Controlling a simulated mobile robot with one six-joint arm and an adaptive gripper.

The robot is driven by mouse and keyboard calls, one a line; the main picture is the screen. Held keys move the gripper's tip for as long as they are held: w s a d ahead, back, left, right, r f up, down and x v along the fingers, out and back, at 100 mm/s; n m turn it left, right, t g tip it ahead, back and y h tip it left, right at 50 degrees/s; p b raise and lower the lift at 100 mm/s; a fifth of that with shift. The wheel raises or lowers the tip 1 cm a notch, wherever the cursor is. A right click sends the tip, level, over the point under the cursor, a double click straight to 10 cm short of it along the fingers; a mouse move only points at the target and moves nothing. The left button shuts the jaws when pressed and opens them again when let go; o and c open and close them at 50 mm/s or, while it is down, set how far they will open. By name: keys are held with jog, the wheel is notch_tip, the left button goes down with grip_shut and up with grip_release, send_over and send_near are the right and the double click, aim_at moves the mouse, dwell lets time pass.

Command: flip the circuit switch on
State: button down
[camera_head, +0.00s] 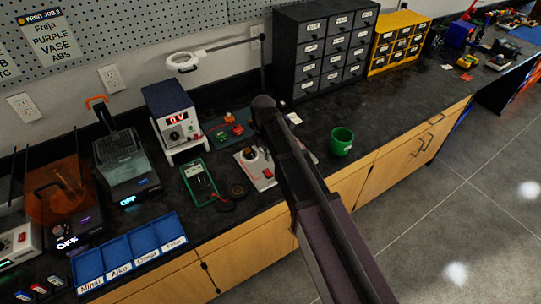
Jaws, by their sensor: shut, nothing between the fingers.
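A pale board (258,168) lies on the dark worktop near its front edge. A small red switch (268,173) sits on the board, and a dark round part is beside it. I cannot tell from here whether the switch is on or off. My dark arm comes up from the lower right and passes just right of the board, partly covering that side. Its far end is a rounded dark joint above the worktop behind the board. I cannot make out my gripper or its fingertips.
A green cup (341,141) stands right of my arm. A power supply (173,118) reading 0 V and a green multimeter (201,182) are to the left. Blue trays (130,250) line the front edge. Drawer cabinets (324,48) stand behind. The worktop right of the cup is mostly clear.

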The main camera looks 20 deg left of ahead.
aim_at(270, 175)
jog(key=shift+s+d+f+b, duration=0.15)
jog(key=shift+f+b, duration=1.5)
jog(key=shift+f, duration=0.15)
jog(key=shift+s+d+f+b, duration=0.15)
jog(key=shift+f+b, duration=1.5)
jog(key=shift+f, duration=0.15)
jog(key=shift+d, duration=0.1)
